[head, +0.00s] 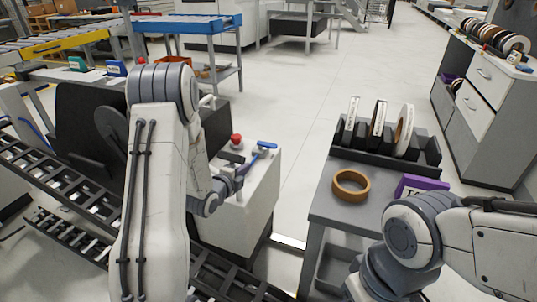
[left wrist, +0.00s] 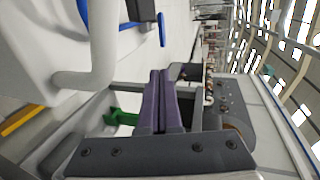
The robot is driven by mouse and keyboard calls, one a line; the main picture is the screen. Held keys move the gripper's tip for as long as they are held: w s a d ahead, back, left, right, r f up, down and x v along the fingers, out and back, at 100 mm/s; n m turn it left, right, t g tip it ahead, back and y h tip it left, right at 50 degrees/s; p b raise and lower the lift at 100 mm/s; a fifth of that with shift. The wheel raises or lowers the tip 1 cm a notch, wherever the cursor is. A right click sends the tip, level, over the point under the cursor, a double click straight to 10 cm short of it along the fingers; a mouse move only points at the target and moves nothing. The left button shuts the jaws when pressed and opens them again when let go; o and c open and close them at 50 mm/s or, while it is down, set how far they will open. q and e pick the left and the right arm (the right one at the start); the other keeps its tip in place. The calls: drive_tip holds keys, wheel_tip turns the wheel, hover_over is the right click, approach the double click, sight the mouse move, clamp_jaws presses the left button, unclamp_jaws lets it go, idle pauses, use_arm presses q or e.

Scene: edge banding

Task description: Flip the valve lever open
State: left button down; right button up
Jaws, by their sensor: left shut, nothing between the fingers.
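The valve lever with its blue handle (head: 265,145) is on top of the pale machine cabinet (head: 262,195), right of a red button. In the left wrist view a blue bar, probably this handle (left wrist: 162,30), shows above the fingers. My left gripper (head: 243,168) is just in front of and below the handle in the head view; whether it touches is unclear. Its dark fingers (left wrist: 160,102) are together and empty in the left wrist view. My right arm is at the lower right; its gripper is out of sight.
A red button (head: 236,140) stands close to the lever. Right of a floor gap, a grey table (head: 324,205) holds a tape ring (head: 350,185), a purple box (head: 421,184) and a dark rack (head: 428,153) of rolls. A black roller conveyor (head: 62,194) runs at the left.

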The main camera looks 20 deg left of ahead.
use_arm(q)
drive_tip(key=b+x, duration=0.1)
drive_tip(key=x, duration=1.9)
drive_tip(key=shift+f, duration=0.15)
drive_tip(key=shift+b, duration=0.3)
